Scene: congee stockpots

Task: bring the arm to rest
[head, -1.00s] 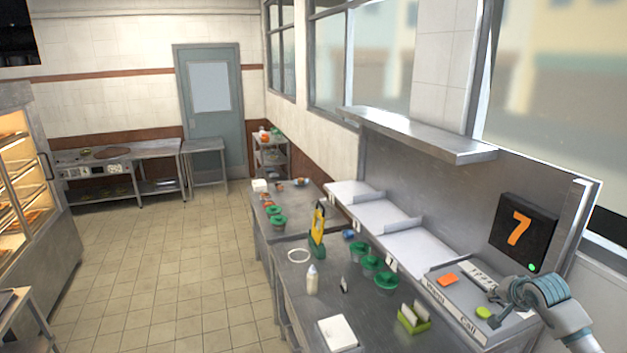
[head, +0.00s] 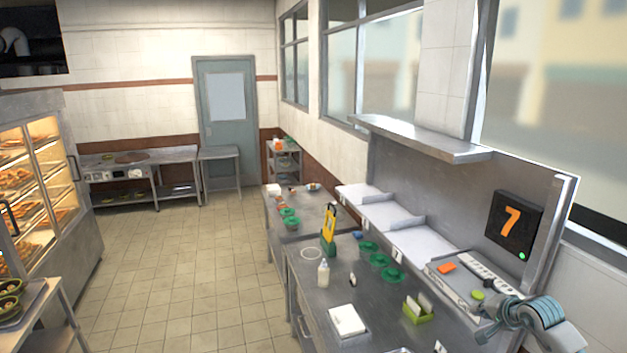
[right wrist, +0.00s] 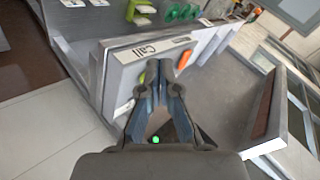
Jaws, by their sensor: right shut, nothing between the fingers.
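My right gripper (head: 488,322) is at the lower right of the head view, beside the front of the grey call panel (head: 450,285). Its jaws are shut and empty. In the right wrist view my right gripper (right wrist: 151,78) points at the panel's front face, marked "Call" (right wrist: 140,52). The green button (head: 477,296) on the panel shows just beyond the gripper, and nothing is held. Whether the fingers touch the panel I cannot tell. My left gripper is not in view.
The steel counter (head: 375,315) carries green-lidded pots, a squeeze bottle (head: 323,272), a white pad (head: 347,320) and a green card holder (head: 419,313). A black display reading 7 (head: 513,226) stands behind the panel. The tiled floor (head: 180,270) at left is free.

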